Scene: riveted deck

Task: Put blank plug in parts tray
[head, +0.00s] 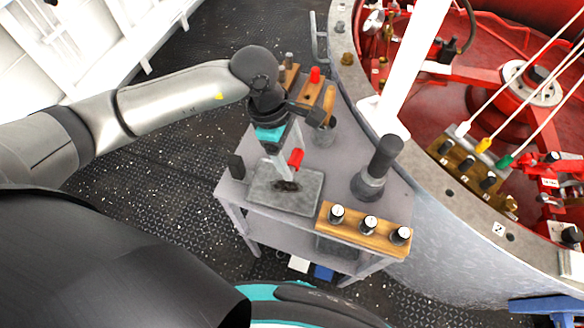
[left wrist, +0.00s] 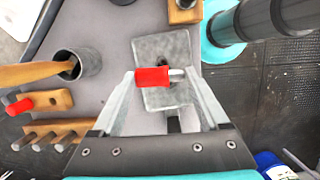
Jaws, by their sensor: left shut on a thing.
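The plug I take to be the blank plug (head: 296,157) has a red cap and a short silver end. My left gripper (head: 284,160) is shut on it. In the left wrist view the plug (left wrist: 152,79) lies crosswise between the fingertips of my left gripper (left wrist: 160,78). The parts tray (head: 306,194) is a shallow grey metal plate on the small cart's top. In the left wrist view the tray (left wrist: 160,46) lies behind the plug. The plug appears above the tray; the exact gap is hard to tell. My right gripper is not in view.
A wooden rail with knobs (head: 365,230) lies at the cart's front edge. A dark cylinder (head: 376,172) stands right of the tray. A grey cup (head: 324,136) and wooden holders with pegs (head: 312,93) are behind. A small black block (head: 236,166) is left.

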